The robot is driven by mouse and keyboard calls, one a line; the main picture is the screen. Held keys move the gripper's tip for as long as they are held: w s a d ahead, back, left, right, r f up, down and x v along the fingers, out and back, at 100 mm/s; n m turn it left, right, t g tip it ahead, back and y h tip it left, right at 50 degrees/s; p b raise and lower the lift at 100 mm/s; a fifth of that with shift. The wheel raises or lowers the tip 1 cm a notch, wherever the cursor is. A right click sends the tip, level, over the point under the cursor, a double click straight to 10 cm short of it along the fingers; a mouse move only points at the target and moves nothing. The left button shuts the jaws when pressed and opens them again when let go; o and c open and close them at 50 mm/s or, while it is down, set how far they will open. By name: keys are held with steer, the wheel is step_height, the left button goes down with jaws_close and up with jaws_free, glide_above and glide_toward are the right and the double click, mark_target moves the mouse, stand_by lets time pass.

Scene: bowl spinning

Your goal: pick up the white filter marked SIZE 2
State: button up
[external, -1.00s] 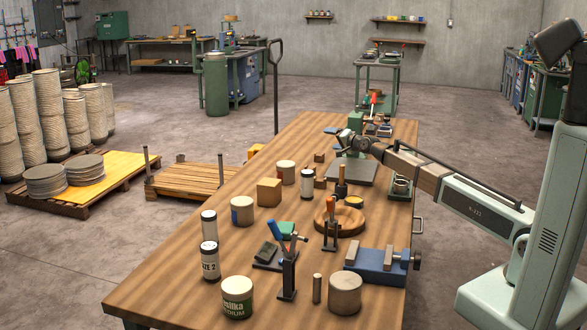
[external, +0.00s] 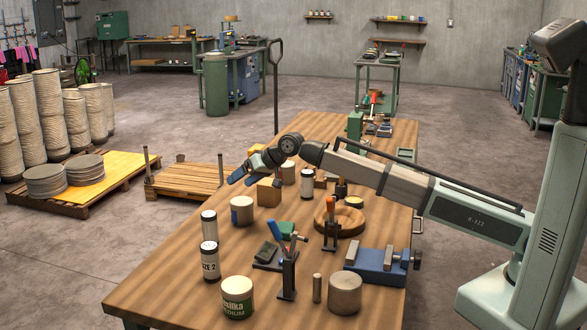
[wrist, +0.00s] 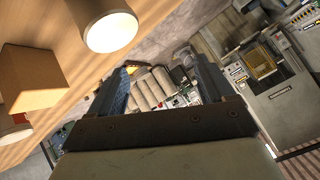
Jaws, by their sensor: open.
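The white filter marked SIZE 2 (external: 210,261) stands upright near the left edge of the workbench in the external view. It has dark bands and black lettering, of which "ZE 2" shows. Another white cylinder (external: 209,225) stands right behind it. My gripper (external: 243,171) is open and empty, above the bench's far left part, beside a wooden block (external: 268,192) and well behind the filter. In the wrist view my gripper (wrist: 160,82) shows two blue fingers spread apart, with nothing between them. I cannot make out the SIZE 2 filter in the wrist view.
A labelled can (external: 237,297) stands in front of the filter, and a white can (external: 242,210) behind it. A tool stand (external: 287,278), a blue vise (external: 380,268) and a round wooden piece (external: 340,221) lie to the right. The bench's left strip is mostly clear.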

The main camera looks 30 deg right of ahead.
steer(key=s+a+r+n+g+h, duration=0.2)
steer(key=s+a+n+g, duration=0.15)
steer(key=s+a, duration=0.9)
steer(key=n+h, duration=0.2)
steer(key=n, duration=0.1)
glide_toward(210, 246)
steer(key=shift+g, duration=0.25)
steer(key=x, duration=1.1)
steer(key=shift+w+f, duration=0.15)
steer(key=shift+w, duration=0.15)
steer(key=c, duration=1.1)
